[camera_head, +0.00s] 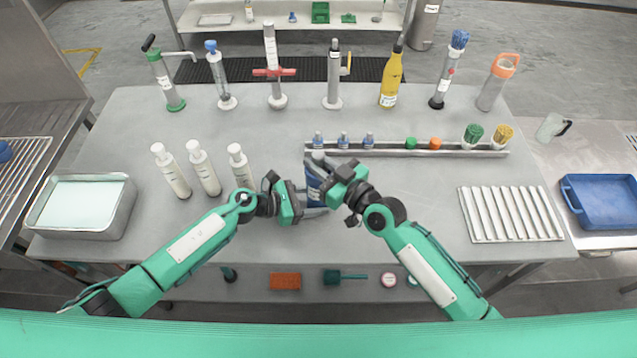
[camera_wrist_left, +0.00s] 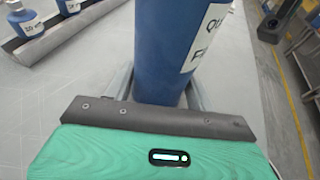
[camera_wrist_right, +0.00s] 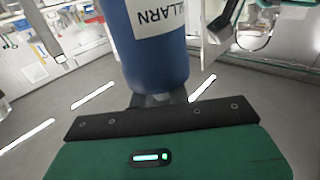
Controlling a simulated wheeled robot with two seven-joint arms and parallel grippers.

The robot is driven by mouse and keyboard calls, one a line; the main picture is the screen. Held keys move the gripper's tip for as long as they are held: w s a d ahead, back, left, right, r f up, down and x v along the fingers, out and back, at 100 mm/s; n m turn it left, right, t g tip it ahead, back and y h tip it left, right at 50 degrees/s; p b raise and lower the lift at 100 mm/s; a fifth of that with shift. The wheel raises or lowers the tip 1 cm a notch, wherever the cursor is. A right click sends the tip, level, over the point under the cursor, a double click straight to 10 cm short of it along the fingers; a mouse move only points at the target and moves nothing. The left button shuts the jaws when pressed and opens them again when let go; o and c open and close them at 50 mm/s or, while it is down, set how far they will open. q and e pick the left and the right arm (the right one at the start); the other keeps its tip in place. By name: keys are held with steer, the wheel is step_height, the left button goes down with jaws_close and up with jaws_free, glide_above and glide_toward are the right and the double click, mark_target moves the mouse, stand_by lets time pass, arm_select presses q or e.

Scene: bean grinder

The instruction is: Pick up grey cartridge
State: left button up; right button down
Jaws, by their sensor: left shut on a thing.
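A blue cylinder (camera_head: 315,188) with a white label stands between my two grippers at the middle of the table. My left gripper (camera_head: 302,201) is shut on it; in the left wrist view its fingers flank the blue cylinder (camera_wrist_left: 172,60). My right gripper (camera_head: 334,192) is close against its other side. In the right wrist view the blue cylinder (camera_wrist_right: 152,50) hides much of the fingers, so I cannot tell their state. I cannot tell which is the grey cartridge.
Three white bottles (camera_head: 204,170) stand left of my left gripper. A metal rail (camera_head: 440,153) with small bottles and caps lies behind the blue cylinder. A yellow bottle (camera_head: 391,80) stands at the back. A ribbed metal tray (camera_head: 510,214) lies right; a steel tub (camera_head: 124,210) stands left.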

step_height(320, 180, up, 18)
stand_by(0.6)
arm_select(q)
steer(key=o, duration=0.8)
steer(key=shift+o, duration=0.2)
steer(key=v, duration=1.2)
